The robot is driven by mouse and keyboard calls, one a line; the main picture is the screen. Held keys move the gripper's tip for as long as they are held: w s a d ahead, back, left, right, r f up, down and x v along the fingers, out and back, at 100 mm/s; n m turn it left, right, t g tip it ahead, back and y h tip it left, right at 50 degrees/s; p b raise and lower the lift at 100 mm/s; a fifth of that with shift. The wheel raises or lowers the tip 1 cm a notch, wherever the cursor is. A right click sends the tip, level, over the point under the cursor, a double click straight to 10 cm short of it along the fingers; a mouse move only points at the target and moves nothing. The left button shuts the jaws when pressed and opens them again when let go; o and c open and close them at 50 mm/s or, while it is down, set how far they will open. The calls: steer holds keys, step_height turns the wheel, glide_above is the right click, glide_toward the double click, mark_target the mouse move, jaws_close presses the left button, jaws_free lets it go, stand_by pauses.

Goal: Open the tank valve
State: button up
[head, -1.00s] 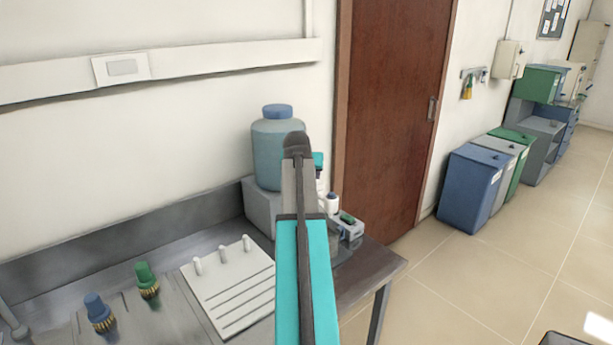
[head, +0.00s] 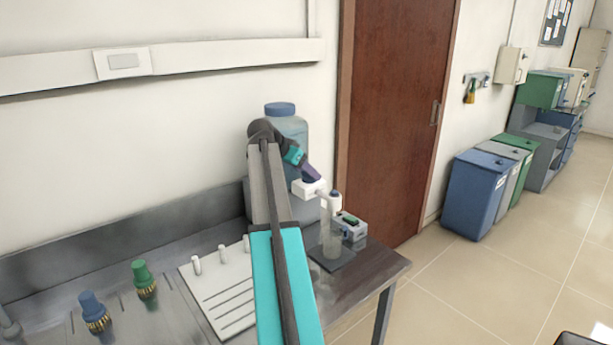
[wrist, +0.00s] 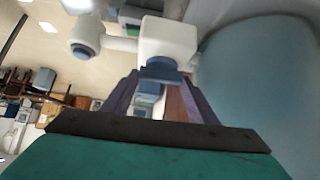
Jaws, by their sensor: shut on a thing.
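The tank (head: 287,126), a bluish container with a blue cap, stands on a grey block at the back of the bench, partly hidden by my arm. Its white valve (head: 305,188) sticks out low on its right side, with a spout (head: 334,200) to the right. My gripper (head: 313,177) is at the valve, its purple fingers pointing down toward it. In the wrist view, the tank wall (wrist: 262,90) fills the right, and my gripper (wrist: 162,78) is shut on the blue handle (wrist: 160,68) of the white valve body (wrist: 168,40).
A clear cylinder (head: 331,238) stands below the spout on a dark plate. A small white device with green (head: 353,226) is behind it. The floor right of the bench is open.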

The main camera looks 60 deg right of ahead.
steer(key=shift+w+m+g, duration=0.1)
steer(key=shift+m+g, duration=0.2)
steer(key=shift+m, duration=0.2)
steer(key=o, duration=1)
steer(key=shift+o, duration=0.2)
steer(key=shift+a+r, duration=0.1)
steer(key=b+v, duration=0.3)
steer(key=v, duration=1)
steer(key=shift+r, duration=0.2)
steer(key=shift+a, duration=0.1)
